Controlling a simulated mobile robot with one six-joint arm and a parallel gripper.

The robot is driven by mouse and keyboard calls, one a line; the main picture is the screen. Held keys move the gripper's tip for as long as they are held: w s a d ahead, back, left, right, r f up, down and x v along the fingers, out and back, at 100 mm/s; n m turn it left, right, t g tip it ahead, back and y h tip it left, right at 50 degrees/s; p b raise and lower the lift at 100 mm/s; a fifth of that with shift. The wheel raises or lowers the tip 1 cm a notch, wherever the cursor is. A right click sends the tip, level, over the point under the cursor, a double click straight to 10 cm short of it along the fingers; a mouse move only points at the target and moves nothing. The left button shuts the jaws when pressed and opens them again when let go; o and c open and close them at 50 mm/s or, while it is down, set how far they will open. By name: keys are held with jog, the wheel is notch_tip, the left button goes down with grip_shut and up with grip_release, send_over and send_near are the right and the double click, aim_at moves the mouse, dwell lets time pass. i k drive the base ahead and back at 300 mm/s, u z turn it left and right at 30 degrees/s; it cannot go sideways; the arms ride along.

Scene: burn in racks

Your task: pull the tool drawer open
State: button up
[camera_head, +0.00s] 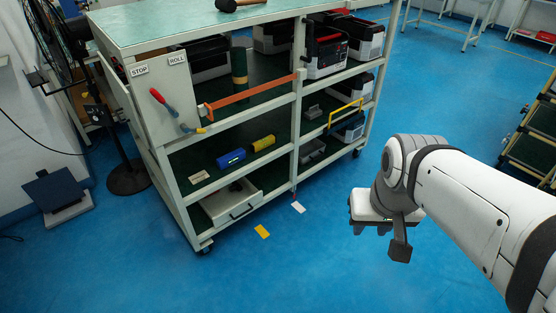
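A pale drawer (217,209) with a dark bar handle (242,211) on its front sits on the bottom shelf of a rack cart, at the lower left of the view. It is the only drawer I can make out. Whether it is fully shut is hard to tell; something dark shows at its open top. My gripper (378,229) hangs at the end of my white arm, well to the right of the drawer and apart from the cart. It touches nothing that I can see. Its fingers are small and partly hidden, so their opening is unclear.
The wheeled cart (170,157) holds several boxed units. An orange bar (252,92) crosses its upper front and a yellow handle (346,112) sticks out at right. Yellow (262,231) and white (298,207) cards lie on the floor.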

aim_at(221, 207)
jog(key=z, duration=0.45)
jog(key=i, duration=1.3)
jog(key=u, duration=0.7)
jog(key=k, duration=0.7)
jog(key=u, duration=0.25)
jog(key=i, duration=0.75)
jog(key=z, duration=0.1)
